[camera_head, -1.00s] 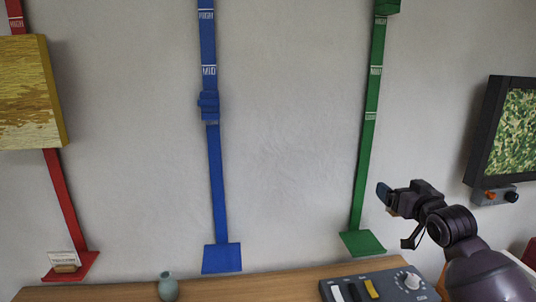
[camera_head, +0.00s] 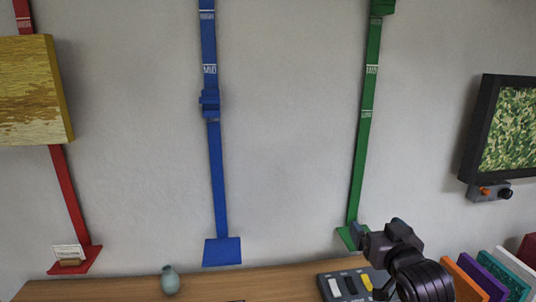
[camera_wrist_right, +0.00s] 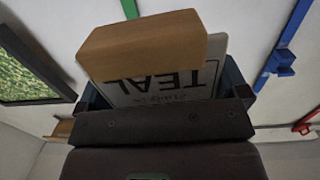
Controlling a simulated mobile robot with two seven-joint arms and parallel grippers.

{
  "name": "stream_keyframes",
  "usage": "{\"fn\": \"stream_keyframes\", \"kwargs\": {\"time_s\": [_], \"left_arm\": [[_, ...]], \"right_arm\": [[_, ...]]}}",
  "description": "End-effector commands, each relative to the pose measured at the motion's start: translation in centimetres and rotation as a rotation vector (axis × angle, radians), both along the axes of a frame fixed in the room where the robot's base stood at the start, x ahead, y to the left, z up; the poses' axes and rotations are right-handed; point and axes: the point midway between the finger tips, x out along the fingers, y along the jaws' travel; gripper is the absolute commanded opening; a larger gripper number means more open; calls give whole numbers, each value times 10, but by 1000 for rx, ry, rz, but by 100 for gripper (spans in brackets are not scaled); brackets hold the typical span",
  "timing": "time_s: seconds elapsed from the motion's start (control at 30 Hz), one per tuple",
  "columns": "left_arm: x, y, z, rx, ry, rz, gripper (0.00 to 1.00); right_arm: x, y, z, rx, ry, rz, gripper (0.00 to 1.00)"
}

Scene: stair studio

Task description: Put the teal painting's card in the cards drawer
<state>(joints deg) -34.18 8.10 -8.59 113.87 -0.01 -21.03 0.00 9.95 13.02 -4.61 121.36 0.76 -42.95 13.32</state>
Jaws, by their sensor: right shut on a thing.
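My right gripper (camera_head: 366,236) is in front of the wall, by the foot of the green strip, at the lower right of the head view. In the right wrist view the gripper (camera_wrist_right: 165,88) is shut on the teal painting's card (camera_wrist_right: 190,88), white with the word TEAL, in a wooden holder block (camera_wrist_right: 145,45). The card shows upside down there. In the head view the card cannot be made out. The cards drawer cannot be made out. My left gripper is not in view.
A wooden top (camera_head: 225,288) runs along the bottom, with a small vase (camera_head: 169,281) and a switch panel (camera_head: 343,285). A green ledge (camera_head: 347,238) is close behind the gripper. Coloured panels (camera_head: 482,275) stand at lower right. A red ledge (camera_head: 83,262) bears another card (camera_head: 68,252).

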Motion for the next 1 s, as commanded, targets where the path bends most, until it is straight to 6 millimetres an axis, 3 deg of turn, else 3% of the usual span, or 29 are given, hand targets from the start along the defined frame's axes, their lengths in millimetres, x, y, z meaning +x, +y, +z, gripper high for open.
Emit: {"fn": "stream_keyframes", "kwargs": {"time_s": [0.2,0.5,0.7,1.0], "left_arm": [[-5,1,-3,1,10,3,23],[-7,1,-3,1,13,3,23],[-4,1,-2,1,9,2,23],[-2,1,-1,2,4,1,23]], "right_arm": [[-48,21,-44,6,7,-36,70],[-89,30,-95,1,5,-78,70],[-99,27,-110,-1,0,-91,70],[-100,26,-112,-2,-1,-91,70]]}}
